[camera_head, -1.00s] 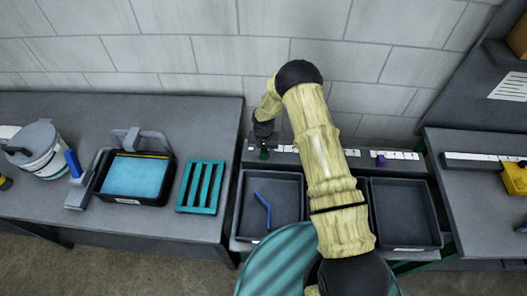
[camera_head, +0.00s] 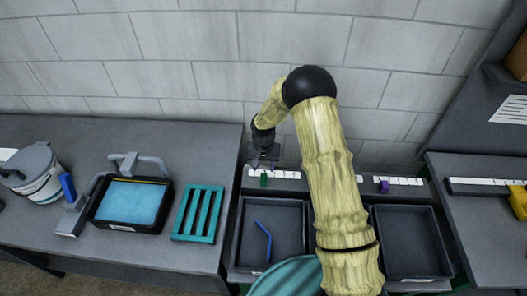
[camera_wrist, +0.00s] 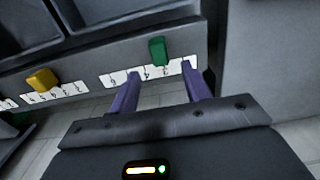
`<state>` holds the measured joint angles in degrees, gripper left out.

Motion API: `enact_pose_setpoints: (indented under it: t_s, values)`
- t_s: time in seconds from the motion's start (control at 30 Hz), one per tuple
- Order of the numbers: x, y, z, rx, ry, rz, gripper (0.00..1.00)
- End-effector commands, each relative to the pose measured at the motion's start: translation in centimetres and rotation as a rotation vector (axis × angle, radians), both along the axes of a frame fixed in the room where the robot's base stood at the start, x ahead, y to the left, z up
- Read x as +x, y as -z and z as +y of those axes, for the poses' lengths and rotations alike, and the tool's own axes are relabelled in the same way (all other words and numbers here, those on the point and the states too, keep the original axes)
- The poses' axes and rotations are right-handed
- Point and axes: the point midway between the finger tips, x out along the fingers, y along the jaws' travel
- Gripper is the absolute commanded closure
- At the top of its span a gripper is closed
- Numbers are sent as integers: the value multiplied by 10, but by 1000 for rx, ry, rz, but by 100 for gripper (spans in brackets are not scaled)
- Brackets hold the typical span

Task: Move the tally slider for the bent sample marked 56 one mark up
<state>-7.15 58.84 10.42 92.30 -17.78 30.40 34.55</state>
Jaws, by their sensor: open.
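A green tally slider (camera_head: 264,181) stands on a white numbered strip at the left of the ledge behind the trays. It also shows in the wrist view (camera_wrist: 157,52). My gripper (camera_wrist: 160,71) is open and empty, its two purple fingers on either side of the green slider's line and just short of it. In the head view my gripper (camera_head: 262,156) hangs just behind that slider. A yellow slider (camera_wrist: 42,78) stands on another strip; my arm hides it in the head view. A purple slider (camera_head: 384,186) is farther right. A blue bent sample (camera_head: 264,240) lies in the left tray (camera_head: 240,238). I cannot read a 56.
A dark, seemingly empty tray (camera_head: 449,262) stands right of my arm. A teal slotted rack (camera_head: 199,213), a box with a blue top (camera_head: 130,203) and a lidded tub (camera_head: 40,185) stand on the left bench. The block wall (camera_head: 190,60) is close behind the ledge.

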Motion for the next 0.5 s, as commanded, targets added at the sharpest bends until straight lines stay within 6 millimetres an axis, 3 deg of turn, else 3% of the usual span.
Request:
enact_pose_setpoints:
  t_s: [0.5]
  values:
    - [0, -84, 0, 0, 1, -2, 53]
